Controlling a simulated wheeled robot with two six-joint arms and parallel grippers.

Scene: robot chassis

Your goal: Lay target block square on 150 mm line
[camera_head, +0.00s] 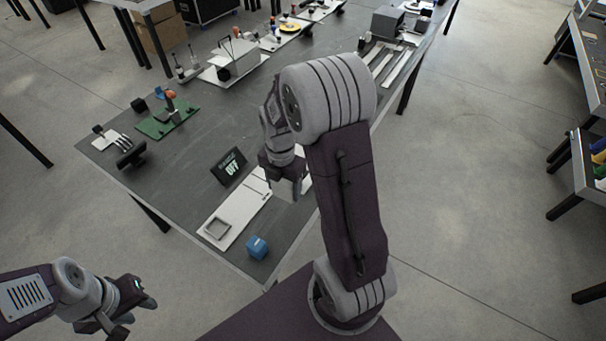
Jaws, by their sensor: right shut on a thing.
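My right gripper (284,178) is over the far part of the white board (236,216) and is shut on a pale grey block (287,190). My arm partly hides the gripper and the block, and I cannot tell whether the block touches the board. The board lies flat on the dark table, with thin dark lines across its far part. A square grey frame (217,228) lies on its near left end. My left gripper (138,309) is off the table at the lower left, its fingers apart and empty.
A blue cube (257,247) sits near the table's front corner, beside the board. A black display reading OFF (229,167) stands behind the board. A green board (167,118) and a black handled object (131,154) are farther left. Bare table lies left of the display.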

